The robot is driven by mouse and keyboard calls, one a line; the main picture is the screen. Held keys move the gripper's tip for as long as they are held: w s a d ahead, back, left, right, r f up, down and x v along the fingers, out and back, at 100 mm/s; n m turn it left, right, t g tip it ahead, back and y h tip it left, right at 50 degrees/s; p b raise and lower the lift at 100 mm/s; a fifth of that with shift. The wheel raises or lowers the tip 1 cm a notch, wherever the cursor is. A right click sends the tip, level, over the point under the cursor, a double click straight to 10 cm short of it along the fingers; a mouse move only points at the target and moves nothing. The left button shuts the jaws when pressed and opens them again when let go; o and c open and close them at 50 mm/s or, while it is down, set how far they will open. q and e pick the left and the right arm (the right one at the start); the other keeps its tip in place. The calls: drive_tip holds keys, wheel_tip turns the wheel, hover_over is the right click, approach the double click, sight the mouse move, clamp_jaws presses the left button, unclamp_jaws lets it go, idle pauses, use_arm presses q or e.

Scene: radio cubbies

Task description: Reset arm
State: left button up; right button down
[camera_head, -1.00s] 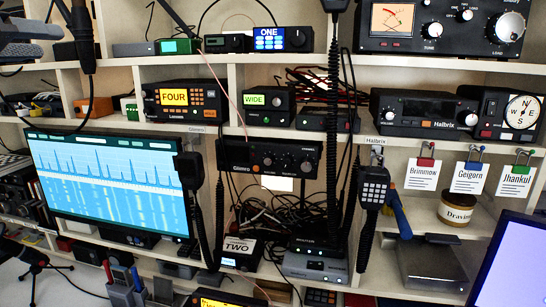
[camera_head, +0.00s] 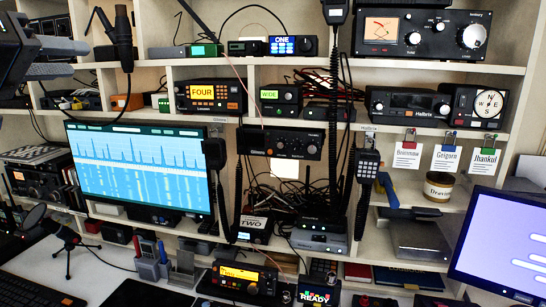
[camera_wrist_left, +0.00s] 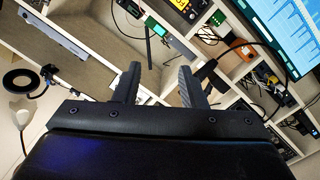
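My left gripper (camera_head: 66,58) is at the upper left edge in the head view, in front of the shelves and left of a hanging black microphone. In the left wrist view its two dark fingers (camera_wrist_left: 160,76) stand apart, with nothing held between them. The shelves show behind the fingers there, tilted. My right gripper is not in view.
A boom microphone (camera_head: 123,38) hangs close to the left gripper's right. A wide monitor (camera_head: 140,165), cubbies with several radios, and coiled cords lie behind. A second monitor (camera_head: 505,240) stands at lower right. A small tripod microphone (camera_head: 60,232) stands on the desk.

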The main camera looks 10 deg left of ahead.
use_arm(q)
drive_tip(key=w+d+f+n+g+h, duration=0.3)
drive_tip(key=w+d+f+n+h, duration=0.1)
drive_tip(key=d+f+n+h, duration=0.75)
drive_tip(key=s+a+f+m+t+y, duration=0.1)
drive_tip(key=a+f+m+y, duration=0.5)
drive_tip(key=f+m, duration=0.4)
drive_tip(key=a+f+m+t+y, duration=0.2)
drive_tip(key=a+f+m+y, duration=0.2)
drive_tip(key=f+m+y, duration=0.5)
drive_tip(key=s+a+f+m+t+y, duration=0.1)
drive_tip(key=a+f+m+y, duration=0.45)
drive_tip(key=f+m, duration=0.55)
drive_tip(key=s+d+f+n+g, duration=0.1)
drive_tip(key=s+f+n+g, duration=0.8)
drive_tip(key=f, duration=0.6)
drive_tip(key=s+d+f+n+g+h, duration=0.2)
drive_tip(key=s+d+f+n+g, duration=0.1)
drive_tip(key=s+d+f, duration=0.3)
drive_tip(key=s+d+f+n+g+h, duration=0.25)
drive_tip(key=s+f, duration=0.25)
drive_tip(key=s, duration=0.3)
wheel_tip(320, 180, down, 22)
drive_tip(key=a+g, duration=0.1)
drive_tip(key=s+d+f+g+p, duration=0.1)
drive_tip(key=s+f, duration=1.4)
drive_tip(key=shift+s+f+p, duration=0.25)
drive_tip(key=shift+f+p, duration=0.1)
